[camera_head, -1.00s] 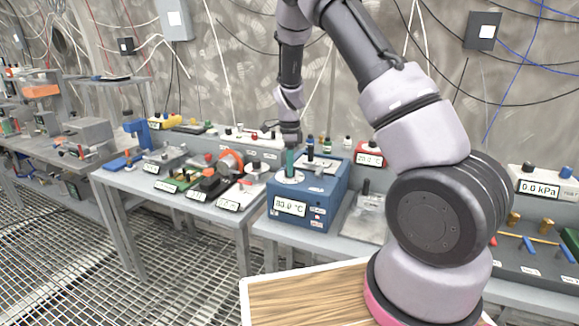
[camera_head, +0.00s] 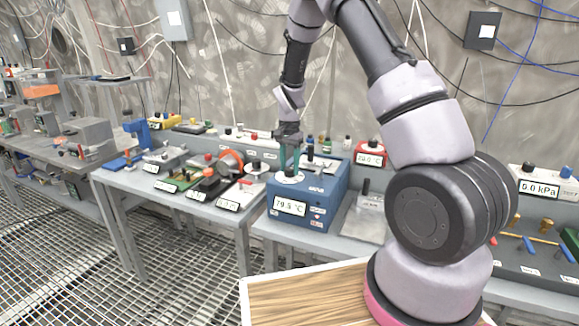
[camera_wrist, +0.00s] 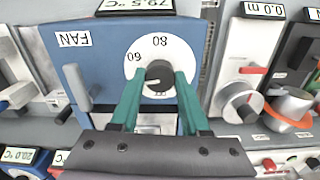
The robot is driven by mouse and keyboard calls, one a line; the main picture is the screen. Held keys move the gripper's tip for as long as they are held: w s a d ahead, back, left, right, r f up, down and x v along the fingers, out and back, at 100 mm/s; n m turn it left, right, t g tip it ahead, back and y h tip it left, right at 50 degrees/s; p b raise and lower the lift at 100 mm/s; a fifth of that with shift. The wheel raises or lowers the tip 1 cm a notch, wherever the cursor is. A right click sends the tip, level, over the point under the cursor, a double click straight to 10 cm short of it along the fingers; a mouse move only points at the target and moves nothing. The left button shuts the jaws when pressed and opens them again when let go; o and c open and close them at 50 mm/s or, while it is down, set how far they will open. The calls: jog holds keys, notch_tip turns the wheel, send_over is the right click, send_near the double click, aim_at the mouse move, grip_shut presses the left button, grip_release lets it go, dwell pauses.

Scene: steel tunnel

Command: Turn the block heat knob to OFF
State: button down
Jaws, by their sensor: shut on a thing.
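The block heat knob (camera_wrist: 158,76) is small and black. No OFF mark is readable. The heater's display (camera_head: 290,206) reads about 79.5 °C; its lower edge also shows in the wrist view (camera_wrist: 139,6). My gripper (camera_wrist: 158,73) has its two teal fingers on either side of the knob, shut on it. In the head view my gripper (camera_head: 289,167) is over the dial, and the fingers largely hide the knob.
A grey lever (camera_wrist: 77,86) labelled FAN stands beside the dial. Small bottles (camera_head: 318,145) stand behind the heater. A red-and-white unit (camera_head: 369,153) reading about 20.0 °C is to its right. A device with an orange ring (camera_head: 230,162) is to its left.

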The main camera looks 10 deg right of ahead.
jog(key=n, duration=0.3)
jog(key=shift+n, duration=0.3)
jog(key=n, duration=0.4)
jog(key=shift+n, duration=0.3)
jog(key=n, duration=0.4)
jog(key=shift+w+d, duration=0.1)
jog(key=shift+r+n, duration=0.1)
jog(key=shift+n, duration=1.7)
jog(key=shift+c, duration=1.9)
grip_release()
